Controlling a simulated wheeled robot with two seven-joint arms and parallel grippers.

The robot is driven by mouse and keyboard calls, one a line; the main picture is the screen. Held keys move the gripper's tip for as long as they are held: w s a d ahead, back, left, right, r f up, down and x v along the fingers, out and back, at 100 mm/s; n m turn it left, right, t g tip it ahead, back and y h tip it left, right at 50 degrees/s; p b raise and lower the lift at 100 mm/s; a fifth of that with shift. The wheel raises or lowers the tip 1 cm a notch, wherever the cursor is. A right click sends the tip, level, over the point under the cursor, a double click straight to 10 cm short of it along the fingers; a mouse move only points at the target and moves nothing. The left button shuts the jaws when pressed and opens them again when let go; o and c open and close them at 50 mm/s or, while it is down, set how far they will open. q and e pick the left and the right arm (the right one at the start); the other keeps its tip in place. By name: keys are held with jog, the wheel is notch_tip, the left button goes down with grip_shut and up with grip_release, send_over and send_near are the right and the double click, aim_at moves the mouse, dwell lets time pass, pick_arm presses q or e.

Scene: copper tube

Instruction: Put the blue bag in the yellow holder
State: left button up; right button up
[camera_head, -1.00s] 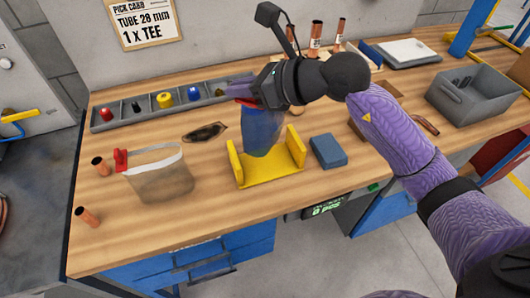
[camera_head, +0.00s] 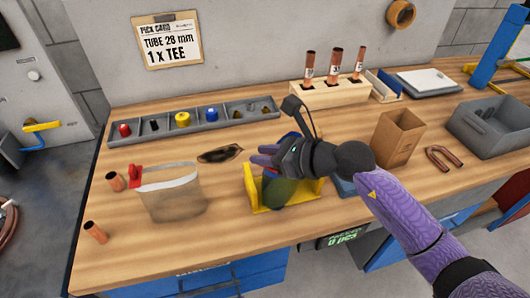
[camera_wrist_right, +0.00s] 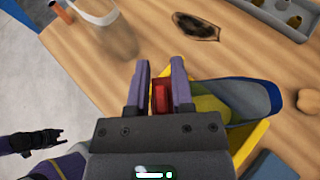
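The blue bag (camera_head: 297,140) is at the yellow holder (camera_head: 313,187), tilted, its lower part greenish and between the holder's walls. Whether it rests on the holder's base is hidden. My right gripper (camera_head: 262,156) is over the holder's left side. In the wrist view the right gripper's two fingers (camera_wrist_right: 160,72) stand either side of a red clip (camera_wrist_right: 161,98), with little gap. The bag's blue and yellow-green body (camera_wrist_right: 262,98) lies just right of the fingers, above the yellow holder (camera_wrist_right: 252,145). My left gripper (camera_wrist_right: 57,137) shows small at the wrist view's left, its fingers apart, empty.
A clear bag with a red clip (camera_head: 172,192) stands left of the holder. Copper pieces (camera_head: 95,232) lie at the left edge. A parts tray (camera_head: 205,117) is behind; a cardboard box (camera_head: 397,138) and grey bin (camera_head: 492,125) are right. The front-middle wood is clear.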

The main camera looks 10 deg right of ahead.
jog(key=shift+o, duration=1)
jog(key=shift+r, duration=0.3)
jog(key=v, duration=1.2)
jog(key=shift+f, duration=0.1)
